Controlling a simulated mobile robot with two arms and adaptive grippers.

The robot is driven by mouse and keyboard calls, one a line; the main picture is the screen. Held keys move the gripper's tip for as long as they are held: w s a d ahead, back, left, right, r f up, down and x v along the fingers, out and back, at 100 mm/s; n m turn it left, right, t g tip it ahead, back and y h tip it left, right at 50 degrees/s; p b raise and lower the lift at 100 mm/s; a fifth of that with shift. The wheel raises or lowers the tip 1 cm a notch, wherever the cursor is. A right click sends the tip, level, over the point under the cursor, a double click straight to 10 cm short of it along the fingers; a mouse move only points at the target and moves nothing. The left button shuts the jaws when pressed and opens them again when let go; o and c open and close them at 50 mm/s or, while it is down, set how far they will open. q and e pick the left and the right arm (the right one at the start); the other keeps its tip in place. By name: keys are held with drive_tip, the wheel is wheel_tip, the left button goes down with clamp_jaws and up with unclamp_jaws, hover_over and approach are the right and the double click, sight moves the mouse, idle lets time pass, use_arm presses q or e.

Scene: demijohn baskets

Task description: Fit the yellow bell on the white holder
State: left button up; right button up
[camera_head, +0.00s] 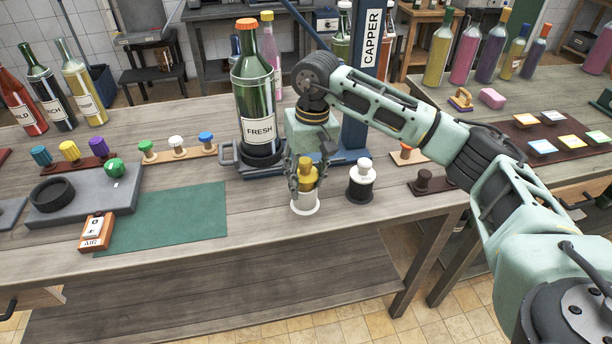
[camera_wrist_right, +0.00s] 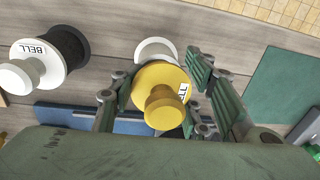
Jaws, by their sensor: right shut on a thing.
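The yellow bell (camera_head: 305,173) is gripped between the fingers of my right gripper (camera_head: 306,178), its knob up. It is directly over the white holder (camera_head: 305,206) near the table's front edge. In the right wrist view the yellow bell (camera_wrist_right: 160,88) sits between the fingers (camera_wrist_right: 165,95) and covers much of the white holder (camera_wrist_right: 155,48), whose white rim shows beyond it. I cannot tell whether bell and holder touch. A white bell (camera_head: 363,173) sits on a black holder (camera_head: 360,192) just to the right. My left gripper is not in view.
A green FRESH bottle (camera_head: 256,110) stands on the blue capper (camera_head: 356,110) base behind my gripper. A green mat (camera_head: 165,220) and a grey tray (camera_head: 115,200) lie left. Coloured stoppers stand on racks behind. The tabletop front between mat and white holder is clear.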

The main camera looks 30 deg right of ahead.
drive_tip(key=o, duration=1.4)
drive_tip(key=shift+f, duration=0.1)
drive_tip(key=r, duration=0.8)
drive_tip(key=d+r, duration=0.1)
drive_tip(key=r, duration=0.3)
drive_tip(key=shift+s, duration=0.1)
